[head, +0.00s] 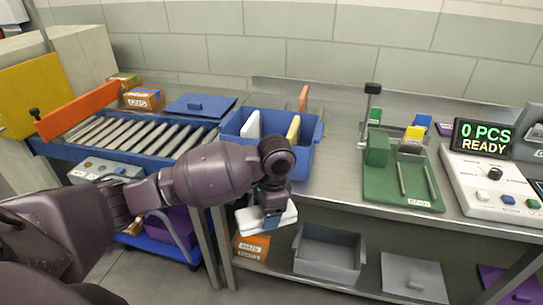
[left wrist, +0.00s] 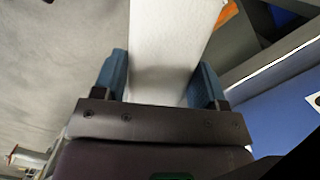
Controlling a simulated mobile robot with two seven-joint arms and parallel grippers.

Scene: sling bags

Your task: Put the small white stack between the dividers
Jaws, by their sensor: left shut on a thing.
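My left gripper (head: 273,214) is shut on a small white stack (head: 250,219), held in front of the table's edge and below the blue bin. The white stack also fills the space between the blue fingertips in the left wrist view (left wrist: 168,45). The blue bin (head: 309,158) on the table holds a white upright panel (head: 251,125) and a yellow upright panel (head: 293,128), standing apart; my arm hides part of the bin. I cannot tell if these panels are the dividers. My right gripper is not in view.
A roller conveyor (head: 128,136) with an orange rail (head: 78,110) lies left of the bin. A green fixture with rails (head: 418,190) and a white console (head: 490,190) stand to the right. A grey bin (head: 328,256) and an orange box (head: 252,247) sit on the lower shelf.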

